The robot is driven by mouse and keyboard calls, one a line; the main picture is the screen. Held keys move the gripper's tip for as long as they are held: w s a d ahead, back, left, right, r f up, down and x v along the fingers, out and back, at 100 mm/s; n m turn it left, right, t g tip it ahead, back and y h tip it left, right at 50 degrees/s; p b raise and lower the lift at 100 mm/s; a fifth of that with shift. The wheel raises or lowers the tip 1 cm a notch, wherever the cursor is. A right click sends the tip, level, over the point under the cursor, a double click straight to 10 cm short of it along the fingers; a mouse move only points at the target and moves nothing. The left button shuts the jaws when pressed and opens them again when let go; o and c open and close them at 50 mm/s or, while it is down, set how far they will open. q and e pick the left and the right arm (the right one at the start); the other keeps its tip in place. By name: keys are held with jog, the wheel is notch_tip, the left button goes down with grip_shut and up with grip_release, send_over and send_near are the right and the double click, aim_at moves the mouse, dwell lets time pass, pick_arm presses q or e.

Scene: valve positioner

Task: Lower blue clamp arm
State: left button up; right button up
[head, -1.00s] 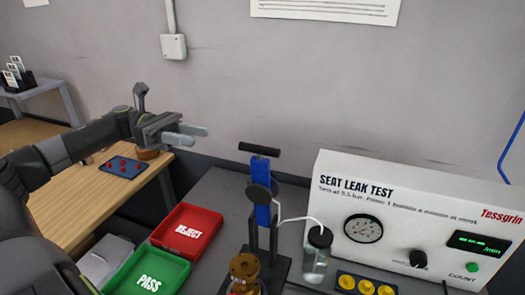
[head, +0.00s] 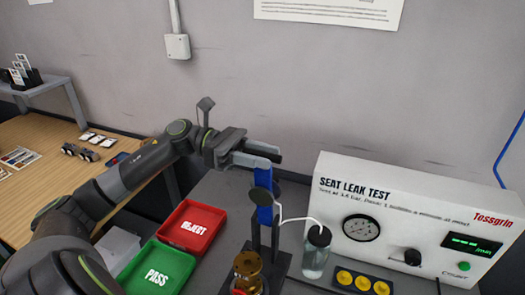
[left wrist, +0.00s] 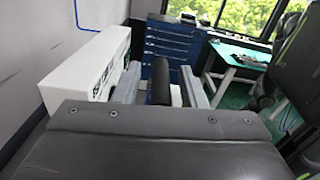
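The blue clamp arm (head: 265,213) stands upright on a dark stand in the head view, with a black bar handle (head: 274,155) across its top. In the left wrist view the black handle (left wrist: 160,84) lies between the two pale fingers of my left gripper (left wrist: 160,90), with a gap visible on each side. In the head view my left gripper (head: 255,152) is at the handle and partly covers it; its fingers are apart. A brass valve (head: 248,268) sits at the foot of the stand.
A white seat leak test box (head: 400,215) stands right of the clamp, with a clear bottle (head: 315,255) and a tray of yellow parts (head: 362,281) before it. A red reject tray (head: 192,229) and green pass tray (head: 155,272) lie to the left.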

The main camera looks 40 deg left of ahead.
pick_arm(q)
jog(key=shift+d, duration=0.2)
grip_shut()
dwell(0.3)
